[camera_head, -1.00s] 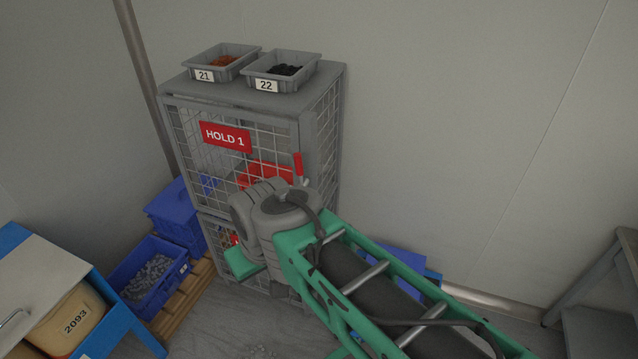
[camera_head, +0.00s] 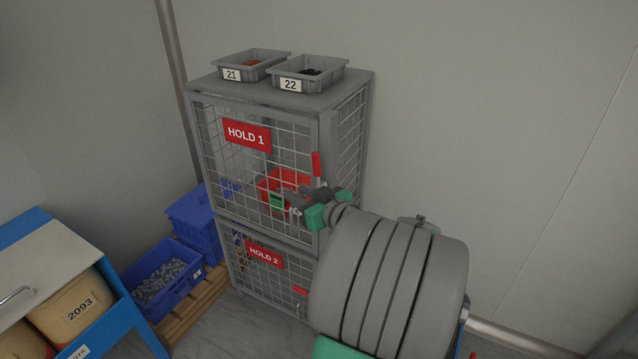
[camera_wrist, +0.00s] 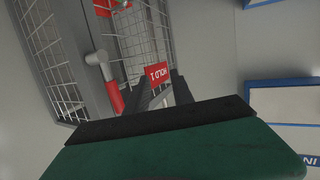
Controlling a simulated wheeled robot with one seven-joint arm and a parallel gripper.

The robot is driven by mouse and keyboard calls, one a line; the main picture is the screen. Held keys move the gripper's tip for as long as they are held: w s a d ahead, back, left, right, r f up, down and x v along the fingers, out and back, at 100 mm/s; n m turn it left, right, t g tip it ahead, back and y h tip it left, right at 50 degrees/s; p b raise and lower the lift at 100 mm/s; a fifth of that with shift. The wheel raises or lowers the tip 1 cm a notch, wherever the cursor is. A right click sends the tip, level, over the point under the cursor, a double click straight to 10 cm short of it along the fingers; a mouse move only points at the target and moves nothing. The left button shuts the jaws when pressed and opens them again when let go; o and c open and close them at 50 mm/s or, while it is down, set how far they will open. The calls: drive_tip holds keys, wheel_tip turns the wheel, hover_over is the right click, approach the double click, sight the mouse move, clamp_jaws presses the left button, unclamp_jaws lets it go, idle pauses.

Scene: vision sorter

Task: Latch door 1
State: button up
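Door 1 is the upper mesh door with the red HOLD 1 sign (camera_head: 247,135). It looks flush with the cage front, though I cannot tell whether it is fully closed. Its latch has a red handle (camera_head: 316,164), pointing up at the door's right edge. The red handle also shows in the wrist view (camera_wrist: 115,98), below a grey pivot. My gripper (camera_head: 290,203) is in front of the door, just below the handle. In the wrist view its dark fingers (camera_wrist: 158,88) are apart with nothing between them. The handle lies beside the left finger; contact is unclear.
A red bin (camera_head: 284,182) sits inside the upper compartment. The lower door bears the HOLD 2 sign (camera_head: 264,256). Bins 21 (camera_head: 243,74) and 22 (camera_head: 299,84) stand on top. Blue crates (camera_head: 160,281) are on a pallet at the left. My arm hides the cage's lower right.

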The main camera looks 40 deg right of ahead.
sight(318, 166)
drive_tip(key=s+d+r+m+t+h, duration=0.2)
drive_tip(key=s+d+h, duration=0.15)
drive_tip(key=d, duration=0.35)
drive_tip(key=p+x, duration=0.1)
drive_tip(key=x, duration=0.5)
drive_tip(key=shift+w+d+r, duration=0.15)
drive_tip(key=shift+w+d, duration=0.15)
drive_tip(key=shift+w, duration=0.05)
drive_tip(key=shift+c, duration=0.4)
clamp_jaws()
